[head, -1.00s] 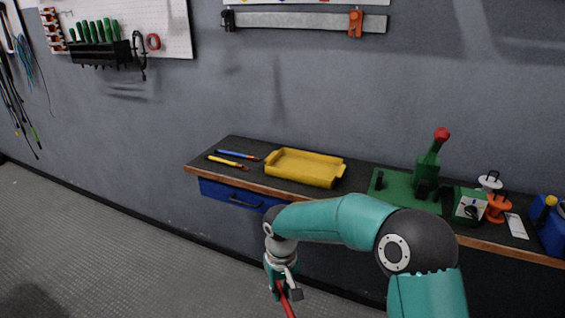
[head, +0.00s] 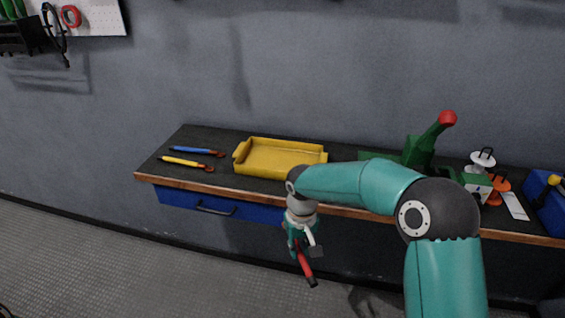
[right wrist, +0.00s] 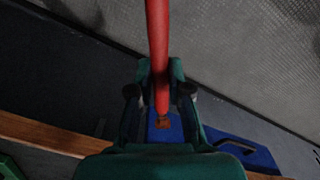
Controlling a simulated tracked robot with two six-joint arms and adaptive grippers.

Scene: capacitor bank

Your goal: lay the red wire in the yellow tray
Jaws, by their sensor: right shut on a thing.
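My right gripper (head: 303,246) is shut on the red wire (head: 305,265) in front of the bench, below the level of its top. The wire points down and slightly right from the jaws in the head view. In the right wrist view the red wire (right wrist: 158,45) runs up between the fingers (right wrist: 160,85), with a copper-coloured end (right wrist: 163,122) near the palm. The yellow tray (head: 280,158) sits on the bench top, behind and above my gripper in the head view, and its visible inside looks empty. My left gripper is not in view.
A blue-handled wire (head: 192,151) and a yellow-handled one (head: 184,162) lie left of the tray on the bench (head: 165,178). A green lever tool (head: 420,150) with a red knob stands to the right, beside spools (head: 482,162) and a blue box (head: 550,215). The bench edge and blue drawer (head: 225,207) are near my gripper.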

